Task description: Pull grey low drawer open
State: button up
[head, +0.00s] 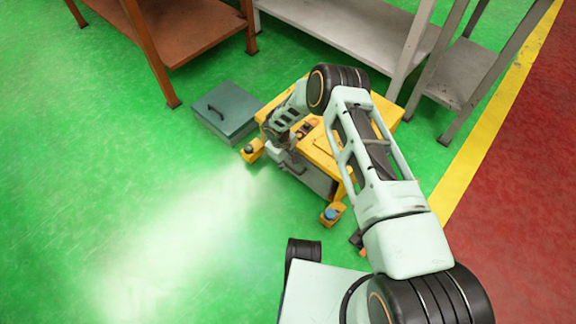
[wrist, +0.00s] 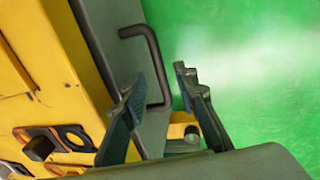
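The grey drawer (head: 318,182) is a grey front panel low on a yellow machine (head: 325,152). In the wrist view the grey panel (wrist: 112,17) carries a dark bent bar handle (wrist: 154,55). My gripper (head: 282,155) is at the machine's front, close to the drawer. In the wrist view my gripper (wrist: 160,78) is open, and the handle's bar appears between its two fingertips. I cannot tell whether either finger touches the bar. The handle is hidden behind my gripper in the head view.
A dark grey box (head: 227,109) with a handle lies on the floor left of the machine. Yellow feet (head: 252,150) and (head: 333,214) stick out at its front corners. A brown table (head: 190,35) and grey shelves (head: 350,30) stand behind. Green floor at left is clear.

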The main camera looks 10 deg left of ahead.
jog(key=shift+w+d+f, duration=0.1)
jog(key=shift+w+f, duration=0.1)
jog(key=shift+f, duration=0.8)
grip_shut()
